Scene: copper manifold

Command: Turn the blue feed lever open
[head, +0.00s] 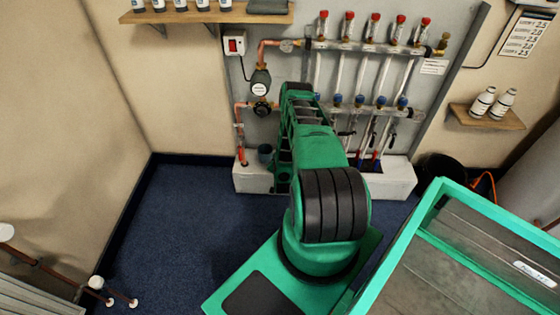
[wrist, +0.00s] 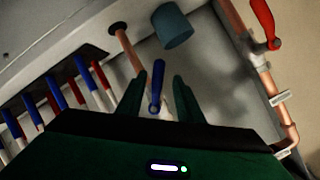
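In the wrist view the blue feed lever (wrist: 157,88) stands between the two dark green fingers of my gripper (wrist: 160,97). The fingers are apart, with a gap showing on each side of the lever, so my gripper is open around it. The lever's lower end meets a pale fitting, partly hidden by my gripper body. In the head view my green arm reaches to the manifold (head: 370,112) and hides the lever and the gripper's tips.
A red lever (wrist: 263,20) sits on a copper pipe (wrist: 283,118) at the right of the wrist view. A grey-blue cup (wrist: 172,26) is beyond the fingers. Several red and blue pipes lie left. A green-rimmed tray (head: 398,235) is at lower right; blue floor (head: 185,220) is clear at left.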

